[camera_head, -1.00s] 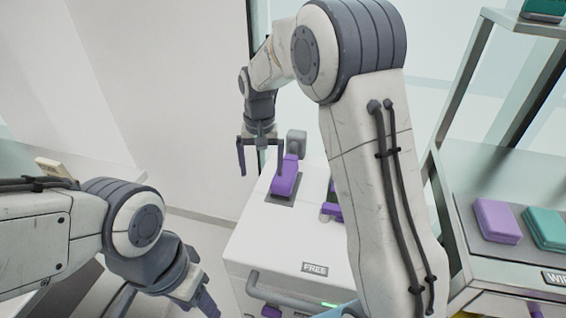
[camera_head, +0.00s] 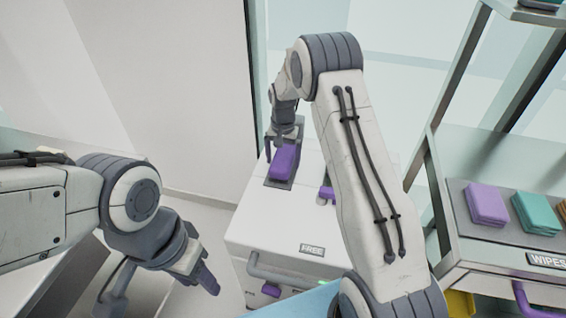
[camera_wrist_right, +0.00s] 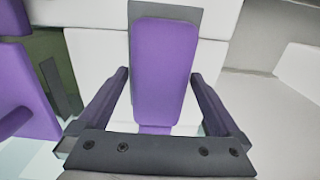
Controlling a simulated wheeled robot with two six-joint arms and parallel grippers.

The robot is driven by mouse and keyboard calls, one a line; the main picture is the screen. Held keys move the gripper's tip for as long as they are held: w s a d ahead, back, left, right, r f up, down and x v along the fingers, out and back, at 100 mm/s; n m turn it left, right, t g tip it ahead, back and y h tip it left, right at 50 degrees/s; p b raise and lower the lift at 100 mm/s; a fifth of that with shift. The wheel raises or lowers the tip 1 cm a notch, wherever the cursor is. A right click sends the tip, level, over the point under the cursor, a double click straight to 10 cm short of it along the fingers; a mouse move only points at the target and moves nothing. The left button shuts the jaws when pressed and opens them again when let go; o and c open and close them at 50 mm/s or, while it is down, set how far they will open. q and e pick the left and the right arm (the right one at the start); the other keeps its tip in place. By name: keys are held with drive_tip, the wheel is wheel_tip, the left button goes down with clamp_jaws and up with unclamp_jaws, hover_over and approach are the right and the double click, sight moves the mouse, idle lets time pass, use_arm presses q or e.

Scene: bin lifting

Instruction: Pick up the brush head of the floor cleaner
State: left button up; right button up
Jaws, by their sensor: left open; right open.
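A purple block with a rounded end, apparently the brush head (camera_head: 285,160), lies on a grey plate on top of the white cart (camera_head: 262,215). In the right wrist view, the brush head (camera_wrist_right: 162,70) is between the two fingers of my right gripper (camera_wrist_right: 160,74), with a gap on each side. My right gripper (camera_head: 284,138) is open at the far end of the brush head in the head view. My left gripper (camera_head: 208,280) is open and empty, left of the cart and in front of it.
The cart bears a FREE label (camera_head: 312,250) and a front handle (camera_head: 285,277). Another purple part (camera_head: 327,194) is partly hidden behind my right arm. A metal shelf rack on the right holds purple (camera_head: 486,204) and teal wipes (camera_head: 533,213). A wall stands at left.

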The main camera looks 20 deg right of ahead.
sight(286, 157)
drive_tip(key=shift+f, duration=0.7)
drive_tip(key=c, duration=1.5)
drive_tip(key=shift+o, duration=0.3)
drive_tip(key=shift+r, duration=0.5)
drive_tip(key=r, duration=0.2)
drive_tip(key=d+r, duration=0.1)
drive_tip(key=shift+s+r, duration=0.25)
drive_tip(key=shift+r, duration=0.15)
drive_tip(key=s+d+r, duration=0.6)
drive_tip(key=d, duration=0.2)
drive_tip(key=shift+d+r+b, duration=0.15)
drive_tip(key=shift+d+b, duration=0.2)
drive_tip(key=shift+b, duration=0.05)
